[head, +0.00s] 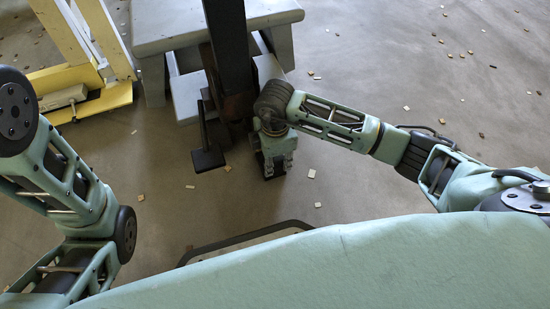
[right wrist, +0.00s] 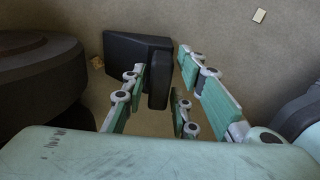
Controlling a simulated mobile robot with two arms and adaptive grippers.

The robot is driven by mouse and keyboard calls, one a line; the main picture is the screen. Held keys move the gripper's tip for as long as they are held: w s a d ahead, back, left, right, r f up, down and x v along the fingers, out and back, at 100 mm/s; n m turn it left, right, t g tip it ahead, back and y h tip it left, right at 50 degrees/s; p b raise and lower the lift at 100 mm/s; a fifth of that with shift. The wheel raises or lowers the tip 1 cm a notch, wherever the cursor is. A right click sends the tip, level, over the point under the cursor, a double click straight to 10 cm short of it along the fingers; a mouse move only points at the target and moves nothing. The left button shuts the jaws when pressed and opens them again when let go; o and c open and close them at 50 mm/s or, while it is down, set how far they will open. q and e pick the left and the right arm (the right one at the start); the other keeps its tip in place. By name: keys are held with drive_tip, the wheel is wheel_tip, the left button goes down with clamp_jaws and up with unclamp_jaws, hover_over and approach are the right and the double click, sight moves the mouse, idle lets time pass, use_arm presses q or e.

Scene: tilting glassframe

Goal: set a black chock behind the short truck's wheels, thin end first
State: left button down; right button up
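A black wedge-shaped chock (right wrist: 135,48) lies on the floor in the right wrist view, its flat face to the left and a thicker block at its right end. A large black rounded form (right wrist: 38,80), perhaps a wheel, stands left of the chock. My left gripper is out of view. I cannot make out the truck's wheels.
A grey-blue bench-like structure (head: 165,28) with a dark upright post (head: 228,40) stands just beyond the right gripper. A black foot plate (head: 208,159) is to its left. A yellow frame (head: 95,100) stands far left.

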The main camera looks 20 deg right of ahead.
drive_tip(key=shift+o, duration=0.5)
drive_tip(key=shift+r, duration=0.15)
wheel_tip(320, 180, up, 8)
drive_tip(key=p, duration=0.6)
drive_tip(key=shift+f, duration=0.2)
